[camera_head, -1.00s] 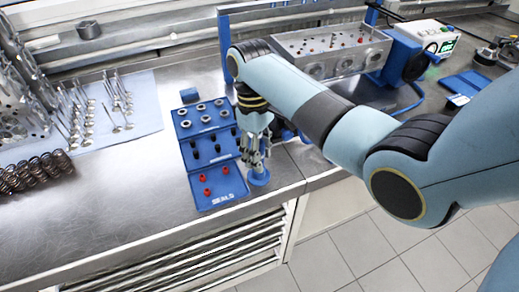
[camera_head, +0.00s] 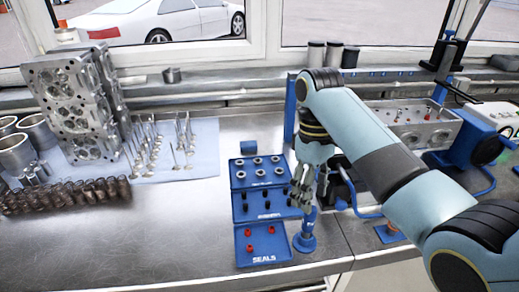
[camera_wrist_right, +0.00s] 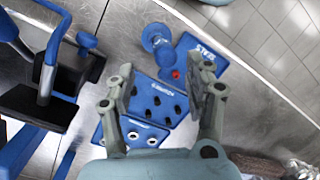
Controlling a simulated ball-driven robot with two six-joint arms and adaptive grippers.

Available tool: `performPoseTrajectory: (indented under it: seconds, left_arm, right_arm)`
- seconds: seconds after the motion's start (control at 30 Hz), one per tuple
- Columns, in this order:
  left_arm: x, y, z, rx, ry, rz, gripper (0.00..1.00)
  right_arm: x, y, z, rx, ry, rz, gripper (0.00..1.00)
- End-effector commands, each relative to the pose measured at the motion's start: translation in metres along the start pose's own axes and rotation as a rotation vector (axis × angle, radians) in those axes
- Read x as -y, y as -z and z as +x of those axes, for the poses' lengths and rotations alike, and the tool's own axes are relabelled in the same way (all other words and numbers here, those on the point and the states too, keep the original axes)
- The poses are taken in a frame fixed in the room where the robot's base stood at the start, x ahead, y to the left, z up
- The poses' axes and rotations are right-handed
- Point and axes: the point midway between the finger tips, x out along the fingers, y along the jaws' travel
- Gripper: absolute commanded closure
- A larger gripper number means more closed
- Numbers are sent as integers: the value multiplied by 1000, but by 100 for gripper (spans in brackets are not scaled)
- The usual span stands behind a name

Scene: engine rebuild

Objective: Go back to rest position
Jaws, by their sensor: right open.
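My right gripper (camera_head: 308,190) hangs above the bench at the right edge of the blue seals tray (camera_head: 262,258). In the right wrist view the same gripper (camera_wrist_right: 163,92) has its two fingers spread apart with nothing between them. The tray's printed label, red seals, black parts and metal rings lie beyond and below the fingers. A blue round-based stand (camera_head: 305,242) is just below the gripper, beside the tray; it also shows in the wrist view (camera_wrist_right: 158,42). My left gripper is in neither view.
A cylinder head (camera_head: 412,122) sits in a blue fixture at the right. Valves (camera_head: 160,145) stand and lie on a pale cloth, with springs (camera_head: 65,195) and upright metal heads (camera_head: 75,105) at the left. Bare steel bench lies in front of them.

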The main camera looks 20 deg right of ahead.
Motion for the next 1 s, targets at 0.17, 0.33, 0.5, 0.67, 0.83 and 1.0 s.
performPoseTrajectory:
  seconds: [0.17,0.33,0.5,0.67,0.83,1.0]
  left_arm:
    - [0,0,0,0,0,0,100]
    - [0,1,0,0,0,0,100]
    - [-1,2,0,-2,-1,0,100]
    - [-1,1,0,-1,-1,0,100]
    - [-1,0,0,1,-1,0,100]
    - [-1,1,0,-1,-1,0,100]
  right_arm:
    - [1,-4,4,-5,-6,7,47]
    - [8,-35,27,-70,-59,58,47]
    - [24,-91,42,-201,-142,140,47]
    - [39,-129,36,-296,-184,190,47]
    - [53,-160,22,-374,-211,226,47]
    - [66,-187,5,-444,-227,255,47]
